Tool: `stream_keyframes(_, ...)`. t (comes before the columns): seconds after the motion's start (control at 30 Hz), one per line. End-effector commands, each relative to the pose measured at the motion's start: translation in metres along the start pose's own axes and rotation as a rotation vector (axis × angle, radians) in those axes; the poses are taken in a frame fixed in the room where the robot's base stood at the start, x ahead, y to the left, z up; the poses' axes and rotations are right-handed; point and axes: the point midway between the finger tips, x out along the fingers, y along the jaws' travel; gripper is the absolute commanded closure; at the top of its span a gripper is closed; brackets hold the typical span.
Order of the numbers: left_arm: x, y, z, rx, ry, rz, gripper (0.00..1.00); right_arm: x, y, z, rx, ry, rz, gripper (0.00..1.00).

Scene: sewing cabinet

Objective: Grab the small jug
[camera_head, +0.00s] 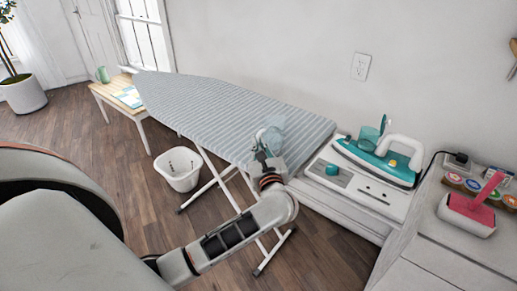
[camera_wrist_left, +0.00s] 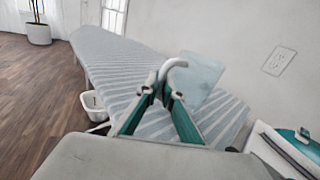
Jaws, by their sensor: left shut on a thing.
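The small jug (camera_head: 273,133) is translucent and pale blue. It is at the right part of the striped ironing board (camera_head: 215,115) in the head view. My left gripper (camera_head: 263,158) is shut on the jug. In the left wrist view the gripper's fingertips (camera_wrist_left: 165,90) are at the jug's pale curved handle, and the see-through body (camera_wrist_left: 201,76) extends to the right of them. I cannot tell whether the jug's base touches the board. My right gripper is not in view.
A teal-and-white iron (camera_head: 380,160) stands on a white stand right of the board. A white basket (camera_head: 178,168) is on the floor. A green jug (camera_head: 102,74) stands on a low table at the back left. A pink-handled item (camera_head: 470,212) is on the right cabinet.

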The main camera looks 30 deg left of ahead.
Motion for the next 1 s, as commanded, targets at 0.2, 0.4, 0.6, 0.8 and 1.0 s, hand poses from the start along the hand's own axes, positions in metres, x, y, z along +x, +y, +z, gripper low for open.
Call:
stream_keyframes(0.2,0.000,-0.002,0.030,-0.004,-0.003,0.000,1.00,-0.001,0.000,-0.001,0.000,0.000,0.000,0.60)
stream_keyframes(0.4,0.000,-0.004,0.055,-0.005,-0.002,-0.001,1.00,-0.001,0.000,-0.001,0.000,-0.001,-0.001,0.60)
stream_keyframes(0.6,0.000,-0.005,0.081,-0.005,-0.003,-0.001,1.00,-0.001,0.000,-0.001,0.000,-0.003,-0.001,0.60)
stream_keyframes(0.8,0.000,-0.007,0.106,-0.006,-0.003,0.000,1.00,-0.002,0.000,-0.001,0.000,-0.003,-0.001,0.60)
stream_keyframes(1.0,0.000,-0.009,0.127,-0.005,-0.002,0.000,1.00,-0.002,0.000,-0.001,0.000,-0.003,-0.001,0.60)
